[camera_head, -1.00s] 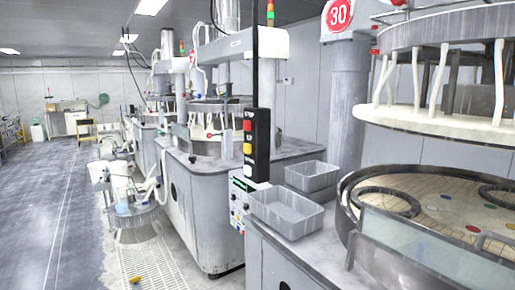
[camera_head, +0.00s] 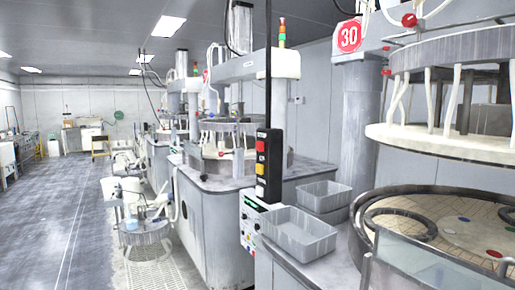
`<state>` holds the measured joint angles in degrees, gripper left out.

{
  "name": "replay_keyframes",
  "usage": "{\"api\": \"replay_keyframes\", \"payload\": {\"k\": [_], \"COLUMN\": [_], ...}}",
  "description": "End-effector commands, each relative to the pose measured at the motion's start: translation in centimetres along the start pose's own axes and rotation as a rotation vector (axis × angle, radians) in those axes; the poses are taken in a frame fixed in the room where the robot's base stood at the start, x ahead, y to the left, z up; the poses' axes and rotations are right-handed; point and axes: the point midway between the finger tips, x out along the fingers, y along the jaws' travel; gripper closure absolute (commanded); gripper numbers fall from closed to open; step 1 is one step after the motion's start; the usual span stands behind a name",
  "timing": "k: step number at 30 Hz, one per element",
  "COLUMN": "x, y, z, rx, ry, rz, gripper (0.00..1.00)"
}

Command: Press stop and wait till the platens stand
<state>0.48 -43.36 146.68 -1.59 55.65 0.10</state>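The polishing machine marked 30 is at the right. Its lower platen (camera_head: 460,228) shows a tiled surface with dark rings and coloured spots. The white upper platen (camera_head: 440,142) hangs raised above it, with a clear gap. A black pendant control box (camera_head: 268,165) with red, yellow and other buttons hangs in the middle; which button is stop cannot be read. A control panel (camera_head: 251,217) with small buttons and a green display sits on the machine's side below it. My gripper is not in view.
Two grey bins, one in front (camera_head: 298,232) and one behind (camera_head: 322,195), stand on the machine's ledge. More machines (camera_head: 215,180) line up behind. A small round stand (camera_head: 145,230) is on the floor grating. The aisle floor (camera_head: 60,215) at left is clear.

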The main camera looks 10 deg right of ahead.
Motion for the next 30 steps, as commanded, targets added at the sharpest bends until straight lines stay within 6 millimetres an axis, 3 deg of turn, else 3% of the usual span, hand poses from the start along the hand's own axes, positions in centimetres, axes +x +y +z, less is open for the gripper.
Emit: {"api": "replay_keyframes", "payload": {"k": [1,7,8,30], "x": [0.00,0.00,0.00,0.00], "y": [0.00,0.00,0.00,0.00], "z": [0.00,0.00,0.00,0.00], "rx": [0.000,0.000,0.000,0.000], "ry": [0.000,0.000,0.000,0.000], "rz": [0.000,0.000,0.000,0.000], "gripper": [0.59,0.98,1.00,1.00]}}
